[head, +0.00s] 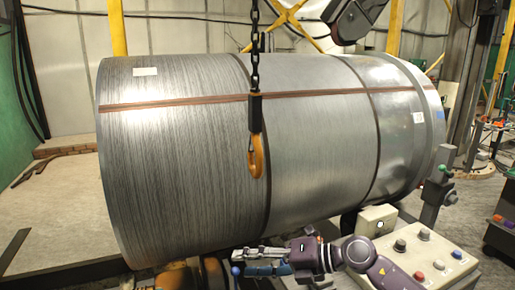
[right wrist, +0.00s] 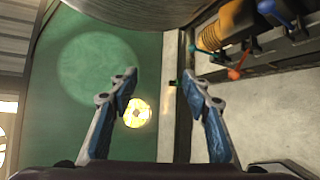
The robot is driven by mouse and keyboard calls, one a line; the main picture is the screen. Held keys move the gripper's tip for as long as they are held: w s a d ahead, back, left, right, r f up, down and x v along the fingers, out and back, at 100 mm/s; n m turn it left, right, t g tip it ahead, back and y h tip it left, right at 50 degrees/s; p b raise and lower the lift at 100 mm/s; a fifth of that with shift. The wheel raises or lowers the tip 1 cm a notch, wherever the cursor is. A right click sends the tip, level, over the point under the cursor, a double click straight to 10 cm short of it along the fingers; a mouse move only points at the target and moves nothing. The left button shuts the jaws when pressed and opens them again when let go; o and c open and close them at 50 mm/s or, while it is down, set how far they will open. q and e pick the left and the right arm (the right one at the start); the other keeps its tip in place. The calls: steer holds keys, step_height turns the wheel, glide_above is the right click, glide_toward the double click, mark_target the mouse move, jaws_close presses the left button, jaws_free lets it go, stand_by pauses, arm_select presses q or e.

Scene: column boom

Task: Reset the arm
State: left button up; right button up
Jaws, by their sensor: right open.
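My right gripper (head: 243,262) is low in the middle of the head view, in front of the lower side of a large metal coil (head: 320,140), with its fingers pointing left. My right arm (head: 345,255) is purple-grey and reaches in from the lower right. In the right wrist view the two blue-padded fingers of this gripper (right wrist: 160,92) stand wide apart with nothing between them. My left gripper does not show in either view.
A yellow hook (head: 256,156) hangs on a dark chain before the coil. A control panel (head: 455,278) with knobs and buttons is at lower right. An orange cylinder (right wrist: 230,25) and coloured levers show at upper right in the wrist view. Open floor (head: 65,205) lies left.

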steer(key=s+a+r+m+t+y, duration=0.1)
steer(key=a+r+m+t+y, duration=0.3)
steer(key=r, duration=0.3)
steer(key=w+d+r+m+t+h, duration=0.2)
steer(key=d+m+t+h, duration=0.4)
steer(key=d+m+t, duration=0.55)
steer(key=s+d+f+m+g+h, duration=0.2)
steer(key=s+d+f+m+h, duration=0.1)
steer(key=d+f+m+h, duration=0.4)
steer(key=s+d+f+m+g+h, duration=0.25)
steer(key=d+f+m+h, duration=0.25)
steer(key=f+m, duration=0.35)
steer(key=s+d+f+m+g, duration=0.15)
steer(key=s+f+g, duration=0.55)
steer(key=s, duration=0.7)
steer(key=s+d+f+m+g, duration=0.15)
steer(key=s+f+g, duration=0.25)
steer(key=s+f, duration=0.75)
steer(key=s+f+g, duration=0.1)
steer(key=s+f, duration=0.1)
steer(key=f, duration=0.9)
steer(key=s+f, duration=0.2)
steer(key=f, duration=1)
steer(key=s+d+f+g, duration=0.1)
steer(key=s+d+f, duration=0.2)
steer(key=s+f, duration=1.4)
steer(key=shift+s+f+g, duration=0.15)
steer(key=shift+s+g, duration=0.15)
steer(key=shift+s, duration=0.15)
